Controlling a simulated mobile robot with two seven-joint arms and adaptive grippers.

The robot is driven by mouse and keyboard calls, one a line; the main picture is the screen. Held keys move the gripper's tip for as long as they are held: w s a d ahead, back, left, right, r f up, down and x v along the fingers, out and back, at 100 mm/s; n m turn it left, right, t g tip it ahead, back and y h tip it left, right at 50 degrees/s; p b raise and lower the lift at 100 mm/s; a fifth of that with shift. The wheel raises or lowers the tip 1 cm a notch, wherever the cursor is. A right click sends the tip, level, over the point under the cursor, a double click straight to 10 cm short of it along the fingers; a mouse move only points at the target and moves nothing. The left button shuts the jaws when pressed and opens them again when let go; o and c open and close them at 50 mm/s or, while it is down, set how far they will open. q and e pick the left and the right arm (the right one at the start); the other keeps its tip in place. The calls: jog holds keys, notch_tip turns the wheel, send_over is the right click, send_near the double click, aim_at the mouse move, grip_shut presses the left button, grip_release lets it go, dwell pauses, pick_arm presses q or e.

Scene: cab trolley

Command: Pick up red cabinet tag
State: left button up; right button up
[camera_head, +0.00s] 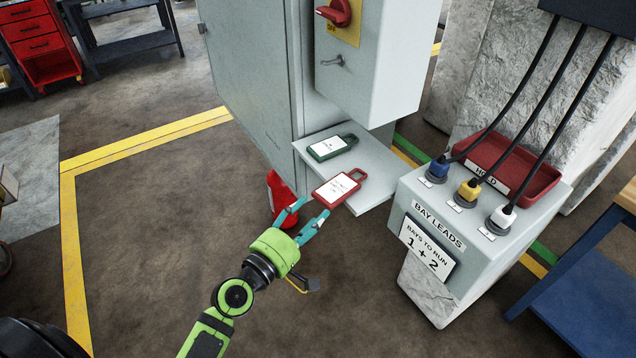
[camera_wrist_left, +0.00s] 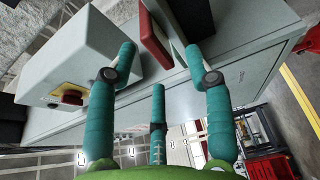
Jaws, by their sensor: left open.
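The red cabinet tag (camera_head: 336,190), a flat red frame with a white label and a loop handle, lies on the grey shelf (camera_head: 375,180) of the cabinet, at its near edge. My left gripper (camera_head: 304,214) is open, just in front of the tag's near end, with its teal fingers pointing at it. In the left wrist view the red tag (camera_wrist_left: 154,42) shows between the open fingers (camera_wrist_left: 160,62), ahead of the tips; I cannot tell if they touch it. My right gripper is not in view.
A green tag (camera_head: 331,147) lies farther back on the shelf. The cabinet (camera_head: 250,80) rises behind, with a box bearing a red rotary switch (camera_head: 336,12). The bay leads stand (camera_head: 428,212) with plugs and a red tray (camera_head: 530,172) is to the right. Floor at left is clear.

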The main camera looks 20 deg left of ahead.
aim_at(321, 201)
pick_arm(q)
jog(key=shift+w+r+n, duration=0.15)
jog(key=shift+n, duration=0.15)
jog(key=shift+w+d+r, duration=0.15)
jog(key=shift+w, duration=0.15)
jog(key=p+x, duration=0.2)
jog(key=x, duration=0.3)
jog(key=shift+w+r, duration=0.15)
jog(key=shift+w, duration=0.05)
jog(key=shift+w+d, duration=0.1)
jog(key=shift+w, duration=0.25)
jog(key=shift+c, duration=0.4)
grip_shut()
